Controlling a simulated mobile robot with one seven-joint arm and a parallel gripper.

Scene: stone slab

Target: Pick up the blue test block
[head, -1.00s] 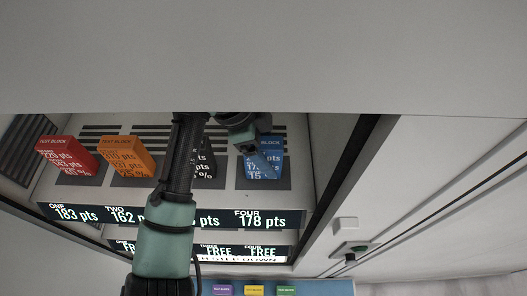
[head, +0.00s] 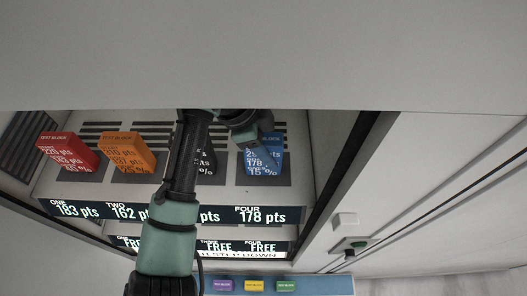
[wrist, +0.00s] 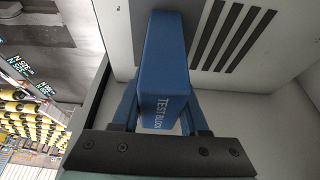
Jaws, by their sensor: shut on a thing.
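The blue test block (head: 264,160) is at the right end of the row of blocks on the upper shelf, above the "FOUR 178 pts" label. In the wrist view the blue block (wrist: 165,62), with "TEST BLOCK" on its end, sits between the two blue fingers of my gripper (wrist: 160,112). The fingers are shut on its sides. In the head view my gripper (head: 262,142) reaches the block from above and partly covers its upper left. Whether the block's base touches the shelf is hard to tell.
A red block (head: 67,153), an orange block (head: 127,154) and a dark block (head: 206,160), partly behind my arm, stand to the left. A cabinet wall (head: 335,150) is close on the right. Purple, yellow and green blocks (head: 255,285) lie on a blue surface below.

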